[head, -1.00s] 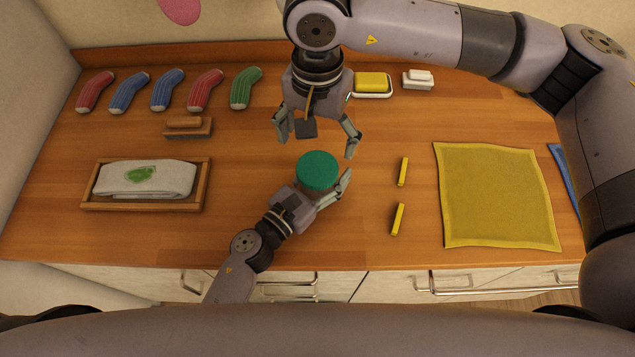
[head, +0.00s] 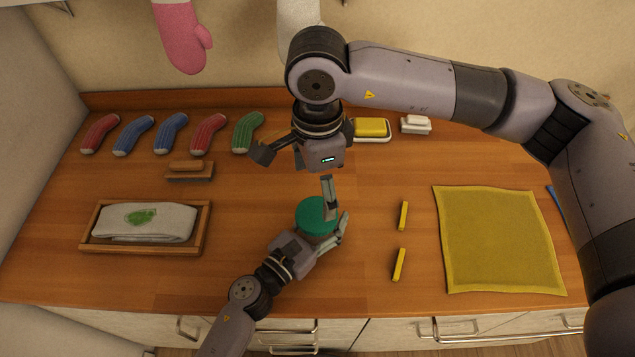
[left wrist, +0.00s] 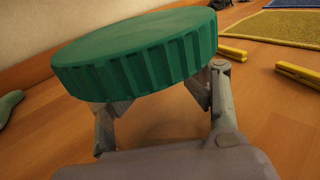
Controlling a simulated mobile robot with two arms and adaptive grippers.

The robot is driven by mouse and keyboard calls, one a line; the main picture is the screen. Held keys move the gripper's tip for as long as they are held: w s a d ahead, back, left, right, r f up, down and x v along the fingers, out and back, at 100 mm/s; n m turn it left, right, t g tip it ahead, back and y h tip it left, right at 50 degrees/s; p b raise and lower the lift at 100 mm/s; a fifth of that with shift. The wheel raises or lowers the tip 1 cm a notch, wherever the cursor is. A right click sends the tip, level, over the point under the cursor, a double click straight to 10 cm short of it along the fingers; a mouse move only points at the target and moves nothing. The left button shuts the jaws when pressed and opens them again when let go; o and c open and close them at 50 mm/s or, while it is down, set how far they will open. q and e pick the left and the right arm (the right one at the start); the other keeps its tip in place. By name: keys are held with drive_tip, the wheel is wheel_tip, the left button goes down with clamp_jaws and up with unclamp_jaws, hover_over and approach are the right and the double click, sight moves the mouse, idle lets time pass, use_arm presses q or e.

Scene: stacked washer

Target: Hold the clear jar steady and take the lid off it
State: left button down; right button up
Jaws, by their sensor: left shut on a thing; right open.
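The green ribbed lid (head: 309,216) sits on the clear jar (left wrist: 160,112), near the middle of the counter. The lid also shows large in the left wrist view (left wrist: 140,55). The jar's body is mostly hidden under the lid and hard to make out. My left gripper (head: 320,236) is shut around the jar just below the lid, reaching in from the front left. My right gripper (head: 330,204) is open above the lid, with its fingers pointing down. The fingers line up in the head view, so I cannot tell whether they touch the lid.
Several socks (head: 172,132) and a brush (head: 190,170) lie at the back left. A wooden tray (head: 204,232) with a stained cloth stands left. Two yellow clips (head: 403,215) and a yellow cloth (head: 498,240) lie right. A yellow sponge (head: 370,127) sits in a dish behind.

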sight(318, 213)
drive_tip(key=m, duration=0.8)
drive_tip(key=shift+m, duration=0.4)
drive_tip(key=m, duration=1.2)
drive_tip(key=shift+m, duration=0.3)
drive_tip(key=m, duration=1.3)
drive_tip(key=shift+f+m, duration=0.35)
drive_tip(key=shift+m, duration=0.15)
wheel_tip(318, 213, down, 7)
drive_tip(key=shift+f, duration=0.2)
drive_tip(key=shift+c, duration=0.3)
